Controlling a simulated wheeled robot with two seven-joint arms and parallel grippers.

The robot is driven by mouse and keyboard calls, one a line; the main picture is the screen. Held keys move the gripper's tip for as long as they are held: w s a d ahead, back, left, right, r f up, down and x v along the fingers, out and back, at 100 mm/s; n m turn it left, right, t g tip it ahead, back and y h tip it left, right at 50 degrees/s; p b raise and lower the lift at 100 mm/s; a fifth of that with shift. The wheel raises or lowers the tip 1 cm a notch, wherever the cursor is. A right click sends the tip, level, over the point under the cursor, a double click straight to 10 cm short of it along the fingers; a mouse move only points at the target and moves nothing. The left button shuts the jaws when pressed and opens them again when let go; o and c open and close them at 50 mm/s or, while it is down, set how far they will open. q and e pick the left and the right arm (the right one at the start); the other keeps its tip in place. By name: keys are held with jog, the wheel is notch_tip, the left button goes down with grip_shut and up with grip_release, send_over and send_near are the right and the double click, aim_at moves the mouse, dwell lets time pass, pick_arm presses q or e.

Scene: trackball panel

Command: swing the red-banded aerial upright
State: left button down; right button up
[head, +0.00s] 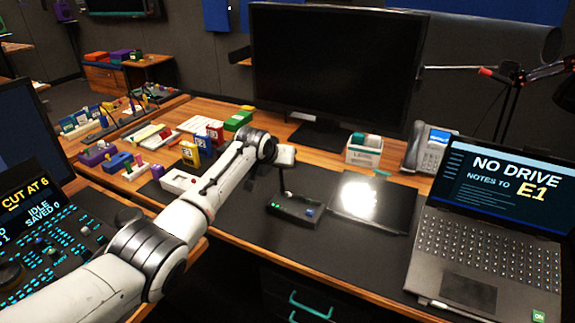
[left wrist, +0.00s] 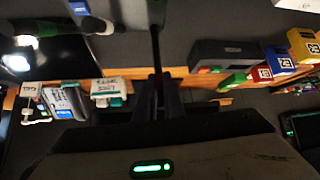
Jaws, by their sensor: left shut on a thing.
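A low dark box (head: 293,209) with a green light and a blue button sits on the black desk mat. A thin dark aerial (head: 282,180) rises from it to my left gripper (head: 285,156). It looks close to upright in the head view; any small lean is hard to judge. My left gripper is shut on the aerial's upper part. In the left wrist view the dark rod (left wrist: 156,48) runs between the fingers (left wrist: 158,90). No red band can be made out; the gripper may hide it. My right gripper is not in view.
A laptop (head: 480,240) stands at the right and a large monitor (head: 325,70) at the back. A phone (head: 428,150) and a white label box (head: 364,150) stand behind the bright tablet (head: 358,198). Small coloured boxes (head: 190,153) crowd the desk left of my forearm. The mat's front is clear.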

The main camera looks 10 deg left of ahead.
pick_arm(q)
jog(key=shift+d, duration=0.1)
jog(key=shift+f, duration=0.1)
dwell(0.3)
jog(key=c, duration=1.8)
grip_release()
jog(key=shift+c, duration=0.2)
jog(key=shift+s+r+p, duration=0.25)
jog(key=shift+r+p, duration=0.05)
jog(key=shift+r, duration=0.15)
jog(key=p+v, duration=0.1)
jog(key=v, duration=0.8)
jog(key=shift+s, duration=0.15)
